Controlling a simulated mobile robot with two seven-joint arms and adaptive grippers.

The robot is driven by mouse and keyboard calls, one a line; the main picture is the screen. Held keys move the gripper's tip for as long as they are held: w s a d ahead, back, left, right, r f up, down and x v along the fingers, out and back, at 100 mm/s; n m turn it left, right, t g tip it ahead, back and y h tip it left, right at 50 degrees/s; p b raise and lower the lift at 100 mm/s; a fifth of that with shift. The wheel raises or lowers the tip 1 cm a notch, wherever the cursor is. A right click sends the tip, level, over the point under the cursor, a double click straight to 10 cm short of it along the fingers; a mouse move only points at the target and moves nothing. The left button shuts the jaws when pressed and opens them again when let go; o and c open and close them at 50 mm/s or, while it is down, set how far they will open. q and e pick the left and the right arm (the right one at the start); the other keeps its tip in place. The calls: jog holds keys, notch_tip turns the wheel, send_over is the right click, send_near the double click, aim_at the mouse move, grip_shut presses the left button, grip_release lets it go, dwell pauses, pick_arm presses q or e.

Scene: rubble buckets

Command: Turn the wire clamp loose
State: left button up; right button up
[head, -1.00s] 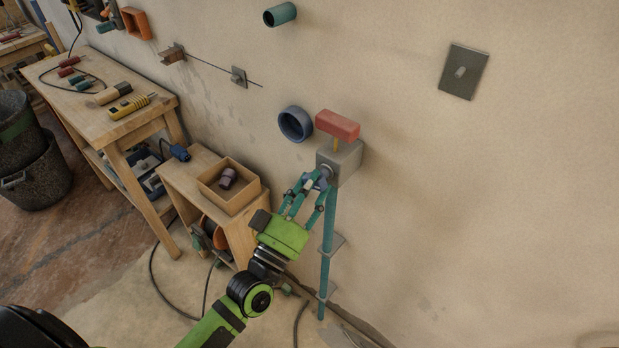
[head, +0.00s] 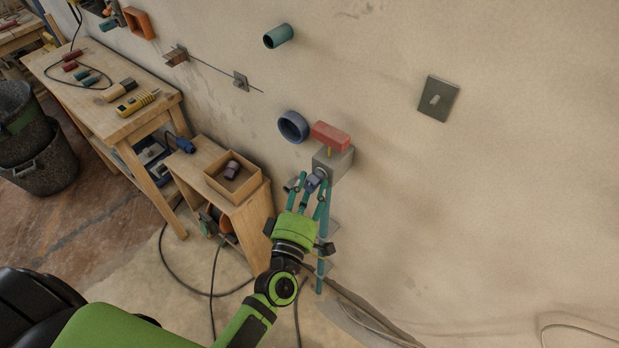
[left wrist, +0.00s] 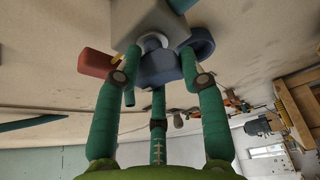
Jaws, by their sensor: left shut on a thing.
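A grey box (head: 333,162) is on the wall, with a red block (head: 331,136) above it. A blue-grey knob (head: 312,184) sticks out of the front of the box on a pale collar (left wrist: 152,42). My left gripper (head: 311,190) has its teal fingers closed around the knob, which also shows between them in the left wrist view (left wrist: 158,68). The fingers partly hide the knob. I cannot tell by sight how loose it is. My right gripper is not in view.
A blue ring (head: 293,126) and a teal tube (head: 279,36) stick out of the wall. A low wooden cabinet with an open box (head: 210,187) stands left of my arm. A workbench (head: 132,126) is behind it. Cables lie on the floor. The wall at right is mostly clear.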

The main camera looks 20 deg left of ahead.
pick_arm(q)
jog(key=n+p, duration=0.1)
jog(key=r+n+p, duration=0.1)
jog(key=n+g+p, duration=0.1)
jog(key=n, duration=0.1)
jog(key=shift+w+a+r+y+p, duration=0.2)
jog(key=shift+a+r+y+p, duration=0.1)
jog(key=shift+p, duration=0.1)
jog(key=shift+f+n+g+p, duration=0.2)
jog(key=shift+n+g+p, duration=0.2)
jog(key=shift+n+p, duration=0.25)
jog(key=o, duration=1.1)
jog(key=shift+c, duration=0.2)
jog(key=shift+o, duration=0.9)
jog(key=shift+f, duration=0.25)
jog(key=shift+s, duration=0.1)
